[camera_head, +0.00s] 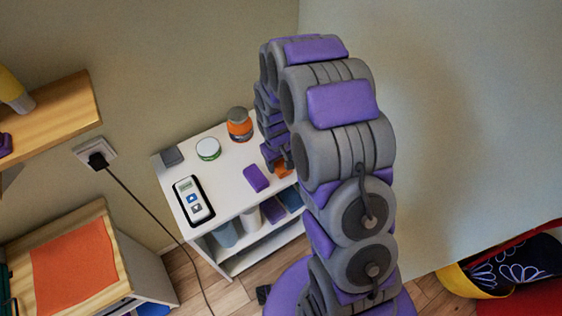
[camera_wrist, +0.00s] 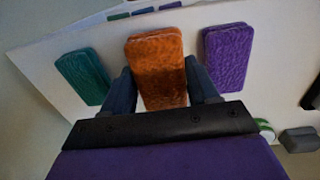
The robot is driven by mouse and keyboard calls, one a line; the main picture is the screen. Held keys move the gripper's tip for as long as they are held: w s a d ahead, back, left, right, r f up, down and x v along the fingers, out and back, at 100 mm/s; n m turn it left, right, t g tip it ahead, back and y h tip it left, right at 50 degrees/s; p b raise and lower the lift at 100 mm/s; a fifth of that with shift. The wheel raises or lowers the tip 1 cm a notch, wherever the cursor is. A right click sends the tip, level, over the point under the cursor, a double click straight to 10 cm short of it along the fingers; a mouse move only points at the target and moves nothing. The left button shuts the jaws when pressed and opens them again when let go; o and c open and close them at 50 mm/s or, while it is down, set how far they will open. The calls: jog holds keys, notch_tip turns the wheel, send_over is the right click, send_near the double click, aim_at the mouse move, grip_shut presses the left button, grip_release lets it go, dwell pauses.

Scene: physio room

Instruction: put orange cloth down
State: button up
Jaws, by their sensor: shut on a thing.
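The orange cloth (camera_wrist: 157,50) is a folded, rounded block with a wrinkled surface. In the wrist view my gripper (camera_wrist: 158,80) is shut on it, one dark finger on each side. It is over the white top of the cart (camera_head: 221,160); I cannot tell whether it touches the top. In the head view only a small orange bit (camera_head: 283,167) shows beside my gripper, and my arm hides the rest. A purple cloth (camera_wrist: 229,58) lies to its right and a teal cloth (camera_wrist: 83,76) to its left in the wrist view, both apart from it.
On the cart stand an orange jar with grey lid (camera_head: 239,125), a white-green tin (camera_head: 208,149), a handheld device (camera_head: 193,200) and a grey block (camera_head: 172,156). A flat orange mat (camera_head: 75,266) lies on a wooden cabinet. A cable (camera_head: 150,205) hangs left of the cart.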

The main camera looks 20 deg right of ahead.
aim_at(281, 162)
jog(key=shift+w+d+f, duration=0.1)
jog(key=shift+w+d, duration=0.05)
jog(key=shift+w, duration=0.4)
jog(key=shift+w+d, duration=0.15)
jog(key=shift+w, duration=0.4)
jog(key=shift+w+d, duration=0.1)
jog(key=shift+d, duration=0.15)
jog(key=shift+d+f, duration=0.25)
jog(key=f, duration=0.2)
jog(key=f+b, duration=0.1)
jog(key=shift+d, duration=0.25)
jog(key=shift+a, duration=0.45)
jog(key=o, duration=0.6)
jog(key=shift+a+f, duration=0.1)
jog(key=o, duration=0.5)
jog(key=shift+d, duration=0.4)
